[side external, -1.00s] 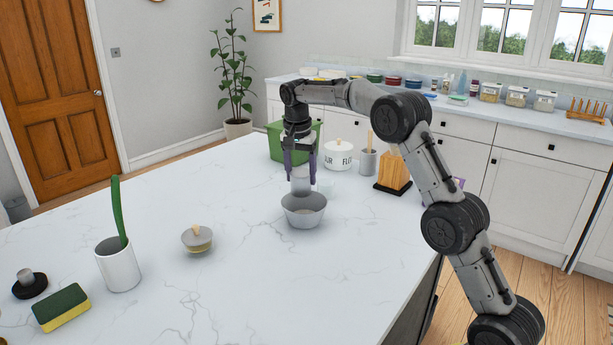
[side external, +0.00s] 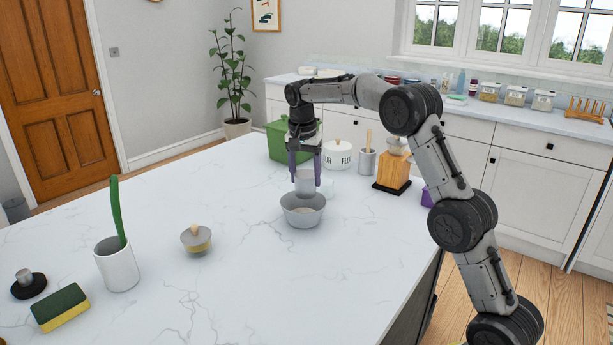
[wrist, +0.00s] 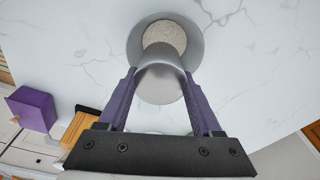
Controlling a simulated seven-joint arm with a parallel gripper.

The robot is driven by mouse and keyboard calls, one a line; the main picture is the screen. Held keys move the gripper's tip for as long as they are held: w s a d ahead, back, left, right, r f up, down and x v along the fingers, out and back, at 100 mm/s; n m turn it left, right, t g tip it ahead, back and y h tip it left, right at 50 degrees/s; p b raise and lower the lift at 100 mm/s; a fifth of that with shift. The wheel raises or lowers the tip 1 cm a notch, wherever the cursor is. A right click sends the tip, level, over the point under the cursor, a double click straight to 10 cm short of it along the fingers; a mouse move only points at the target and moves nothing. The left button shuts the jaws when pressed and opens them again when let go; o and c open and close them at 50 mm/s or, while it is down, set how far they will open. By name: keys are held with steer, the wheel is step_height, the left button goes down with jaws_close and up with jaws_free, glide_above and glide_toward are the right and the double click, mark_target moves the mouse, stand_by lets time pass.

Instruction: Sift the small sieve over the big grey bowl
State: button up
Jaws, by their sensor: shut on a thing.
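The big grey bowl (side external: 303,218) stands on the white marble counter below my gripper. In the wrist view the bowl (wrist: 190,40) shows a pale, grainy layer on its bottom. My gripper (side external: 305,166) points down with its purple fingers shut on the small sieve (side external: 304,184), a light grey cup shape. The sieve is above the bowl. In the wrist view the gripper fingers (wrist: 162,100) flank the sieve (wrist: 161,78), which covers part of the bowl's rim. The inside of the sieve is hidden.
Behind stand a green bin (side external: 278,142), a white flour jar (side external: 337,154), a grey utensil pot (side external: 366,162) and a wooden block (side external: 393,172).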

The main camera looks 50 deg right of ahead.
steer(key=shift+w, duration=1.05)
steer(key=shift+s, duration=1.4)
steer(key=shift+r, duration=2.5)
